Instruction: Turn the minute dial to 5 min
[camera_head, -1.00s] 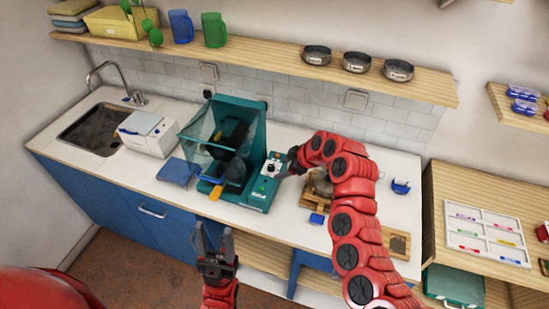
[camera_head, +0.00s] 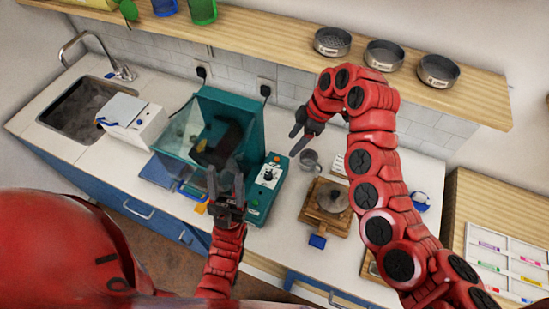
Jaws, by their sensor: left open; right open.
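The teal machine (camera_head: 248,108) stands on the white counter with a clear cover at its front left. The dial's setting is too small to read. My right gripper (camera_head: 296,145) is open and empty, above and to the right of the panel, apart from the dial. My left gripper (camera_head: 226,180) is open, in front of the machine's clear cover, and hides part of it. I cannot tell whether it touches the cover.
A wooden stand with a round metal piece (camera_head: 327,203) and a metal cup (camera_head: 310,160) are right of the panel. A white box (camera_head: 133,122) stands left, by the sink (camera_head: 85,108).

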